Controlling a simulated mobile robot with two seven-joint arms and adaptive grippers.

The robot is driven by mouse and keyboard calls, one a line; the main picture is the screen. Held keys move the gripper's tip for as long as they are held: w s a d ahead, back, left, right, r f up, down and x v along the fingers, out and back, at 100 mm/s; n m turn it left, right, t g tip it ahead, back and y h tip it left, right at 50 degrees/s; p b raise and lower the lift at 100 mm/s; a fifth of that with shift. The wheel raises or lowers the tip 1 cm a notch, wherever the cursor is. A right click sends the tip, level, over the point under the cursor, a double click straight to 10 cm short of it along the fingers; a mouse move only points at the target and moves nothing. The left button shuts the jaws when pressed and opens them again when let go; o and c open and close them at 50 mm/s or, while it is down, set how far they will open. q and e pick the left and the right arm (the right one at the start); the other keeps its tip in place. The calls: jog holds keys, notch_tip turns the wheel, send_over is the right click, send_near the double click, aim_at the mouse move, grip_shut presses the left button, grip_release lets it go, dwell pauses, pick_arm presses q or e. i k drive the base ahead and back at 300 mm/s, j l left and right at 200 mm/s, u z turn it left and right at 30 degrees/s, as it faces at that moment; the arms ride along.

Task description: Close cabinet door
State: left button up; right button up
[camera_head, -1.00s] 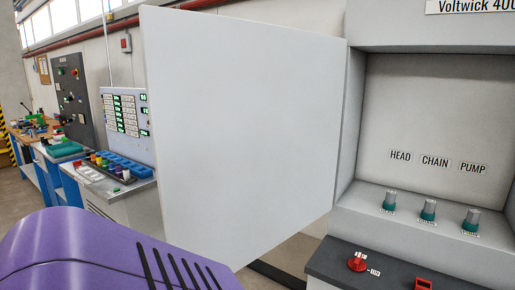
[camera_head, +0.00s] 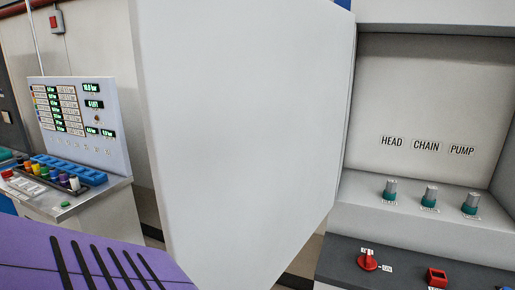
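The cabinet door (camera_head: 240,140) is a plain light-grey panel in the middle of the head view. It stands open, swung out to the left from the cabinet (camera_head: 430,90) on the right. Inside the cabinet are the labels HEAD, CHAIN and PUMP and three knobs with teal bases (camera_head: 429,197). The purple slotted shape at the lower left looks like part of my own body. Neither of my grippers shows in this view, so I cannot see where they are relative to the door.
A dark ledge below the cabinet opening carries a red rotary switch (camera_head: 368,260) and a red button block (camera_head: 436,276). On the left stands a console (camera_head: 80,120) with green displays, and blue bins (camera_head: 70,170) in front of it.

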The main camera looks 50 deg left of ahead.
aim_at(244, 102)
jog(key=k+j, duration=0.1)
jog(key=j, duration=0.4)
jog(key=k+j, duration=0.1)
jog(key=j, duration=0.85)
jog(key=k+j, duration=0.15)
jog(key=j, duration=0.3)
